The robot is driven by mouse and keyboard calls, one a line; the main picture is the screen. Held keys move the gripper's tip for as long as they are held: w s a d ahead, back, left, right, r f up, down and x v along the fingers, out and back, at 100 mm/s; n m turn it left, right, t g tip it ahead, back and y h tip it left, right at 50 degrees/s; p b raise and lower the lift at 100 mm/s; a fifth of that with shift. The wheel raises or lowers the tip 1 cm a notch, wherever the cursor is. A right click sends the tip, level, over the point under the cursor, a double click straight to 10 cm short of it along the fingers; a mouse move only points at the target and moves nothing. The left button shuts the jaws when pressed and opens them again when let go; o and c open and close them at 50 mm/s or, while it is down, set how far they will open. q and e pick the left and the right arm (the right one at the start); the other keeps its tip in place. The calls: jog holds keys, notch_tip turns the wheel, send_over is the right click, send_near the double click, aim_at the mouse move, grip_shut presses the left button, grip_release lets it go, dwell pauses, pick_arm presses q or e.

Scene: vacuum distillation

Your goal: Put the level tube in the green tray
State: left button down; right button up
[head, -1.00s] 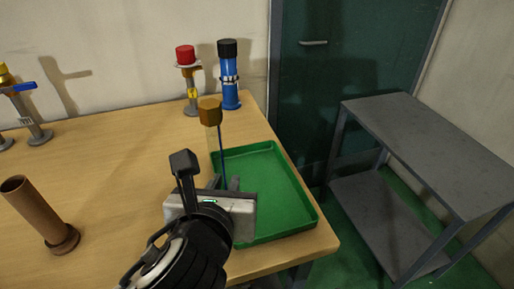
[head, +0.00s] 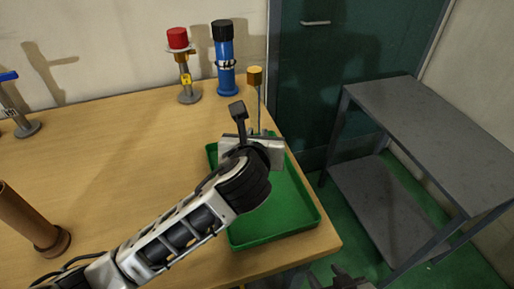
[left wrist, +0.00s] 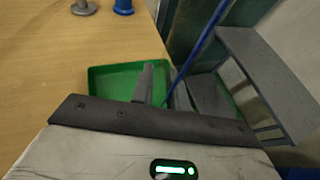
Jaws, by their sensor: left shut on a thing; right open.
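The level tube (head: 259,100), a thin rod with an orange-brown block (head: 255,76) on top, stands roughly upright in my left gripper (head: 262,134). My left gripper is shut on it, above the far end of the green tray (head: 300,216). In the left wrist view the tube is a blue rod (left wrist: 205,45), slanting up to the right from the fingers (left wrist: 164,88). The tube's lower end is hidden in both views. The tray also shows in the left wrist view (left wrist: 110,82). My right gripper (head: 340,278) shows at the bottom edge, dark and open, away from the tray.
A red-topped stand (head: 184,70) and a blue cylinder with a black cap (head: 225,62) stand at the table's back edge, left of the tube. A brown tube on a base (head: 30,220) stands at the left. A grey shelf unit (head: 410,120) stands right of the table.

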pick_arm(q)
jog(key=shift+w+d+f, duration=0.1)
jog(key=shift+w+f, duration=0.15)
jog(key=shift+f, duration=0.75)
jog(key=shift+w+f, duration=0.25)
jog(key=shift+f, duration=0.75)
jog(key=shift+f, duration=0.15)
jog(key=c, duration=1.4)
grip_release()
jog(key=shift+o, duration=0.2)
jog(key=v, duration=1.2)
